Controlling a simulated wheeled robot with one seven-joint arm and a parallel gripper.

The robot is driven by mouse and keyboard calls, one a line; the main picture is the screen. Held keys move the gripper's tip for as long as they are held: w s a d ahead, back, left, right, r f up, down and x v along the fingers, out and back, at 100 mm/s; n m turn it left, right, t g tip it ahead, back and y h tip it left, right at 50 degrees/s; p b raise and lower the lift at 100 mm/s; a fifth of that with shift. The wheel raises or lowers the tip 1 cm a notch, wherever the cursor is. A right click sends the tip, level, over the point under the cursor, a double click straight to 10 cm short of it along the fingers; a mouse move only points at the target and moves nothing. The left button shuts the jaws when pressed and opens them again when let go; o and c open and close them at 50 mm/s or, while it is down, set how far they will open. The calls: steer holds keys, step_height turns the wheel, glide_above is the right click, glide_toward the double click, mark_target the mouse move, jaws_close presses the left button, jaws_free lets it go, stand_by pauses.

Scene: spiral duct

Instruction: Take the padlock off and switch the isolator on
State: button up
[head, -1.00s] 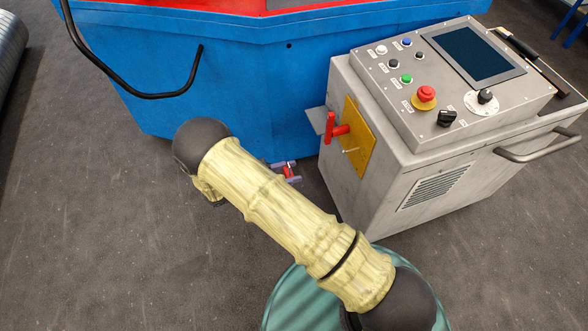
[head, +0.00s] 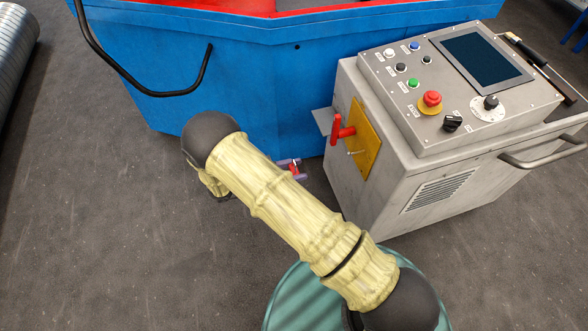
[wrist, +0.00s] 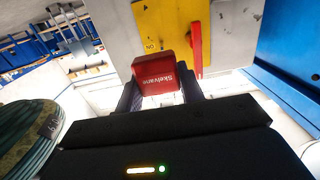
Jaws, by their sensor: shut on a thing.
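The red padlock (wrist: 168,74), its body lettered "Skelvane", is between the fingers of my gripper (wrist: 160,95) in the wrist view. My gripper is shut on it. In the head view my gripper (head: 292,169) and the small red padlock (head: 294,168) show low against the blue machine, to the left of the isolator and apart from it. The padlock's shackle is not clear. The isolator is a yellow plate (head: 366,150) with a red handle (head: 337,131), which points up and down in the head view. The red handle (wrist: 196,45) and yellow plate (wrist: 165,30) also show in the wrist view.
The grey control cabinet (head: 370,195) carries a sloped panel with buttons and a screen (head: 482,58). A small grey shelf (head: 322,120) juts out beside the isolator. A blue machine (head: 260,75) with a black hose (head: 150,88) stands behind.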

steer(key=b+v, duration=0.1)
steer(key=v, duration=0.6)
steer(key=shift+f, duration=0.15)
stand_by(1.0)
